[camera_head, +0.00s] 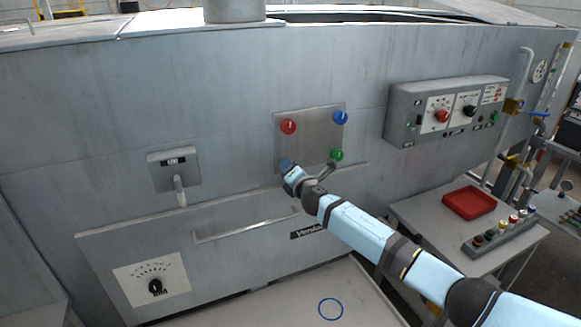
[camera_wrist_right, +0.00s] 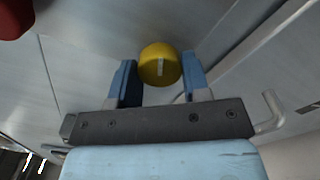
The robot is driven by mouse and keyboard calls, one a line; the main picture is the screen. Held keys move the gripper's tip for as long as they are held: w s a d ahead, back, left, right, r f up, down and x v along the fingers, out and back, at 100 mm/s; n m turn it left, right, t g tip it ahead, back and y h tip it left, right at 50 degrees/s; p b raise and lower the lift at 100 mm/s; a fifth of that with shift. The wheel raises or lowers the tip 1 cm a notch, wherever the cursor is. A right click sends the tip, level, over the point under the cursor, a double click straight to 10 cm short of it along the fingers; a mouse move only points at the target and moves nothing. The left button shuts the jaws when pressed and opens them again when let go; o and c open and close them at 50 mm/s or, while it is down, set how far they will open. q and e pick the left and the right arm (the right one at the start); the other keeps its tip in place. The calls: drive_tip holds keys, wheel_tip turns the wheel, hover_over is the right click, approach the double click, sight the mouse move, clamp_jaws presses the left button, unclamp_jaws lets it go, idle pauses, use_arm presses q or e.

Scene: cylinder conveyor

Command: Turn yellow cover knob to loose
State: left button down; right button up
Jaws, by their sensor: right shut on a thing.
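The yellow cover knob (camera_wrist_right: 158,62) shows in the right wrist view, round with a pale mark on its face. It sits between the two blue fingers of my right gripper (camera_wrist_right: 158,80), which is shut on it. In the head view my right gripper (camera_head: 286,164) is at the lower left corner of the square metal cover plate (camera_head: 308,130) and hides the yellow knob. A red knob (camera_head: 288,126), a blue knob (camera_head: 340,118) and a green knob (camera_head: 336,155) mark the plate's other corners. My left gripper is not in view.
A long handle (camera_head: 245,226) runs across the panel below the plate. A grey control box (camera_head: 445,112) juts out at the right. A side table holds a red tray (camera_head: 469,202) and a rack of coloured caps (camera_head: 500,232). A blue ring (camera_head: 330,309) marks the front surface.

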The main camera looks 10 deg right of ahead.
drive_tip(key=shift+n+p, duration=2.65)
drive_tip(key=shift+n, duration=3.65)
drive_tip(key=o, duration=0.9)
drive_tip(key=s+d, duration=0.1)
drive_tip(key=s, duration=0.8)
drive_tip(key=s+d, duration=0.1)
drive_tip(key=s, duration=0.3)
drive_tip(key=shift+s+d+p, duration=0.3)
drive_tip(key=shift+d+p, duration=0.05)
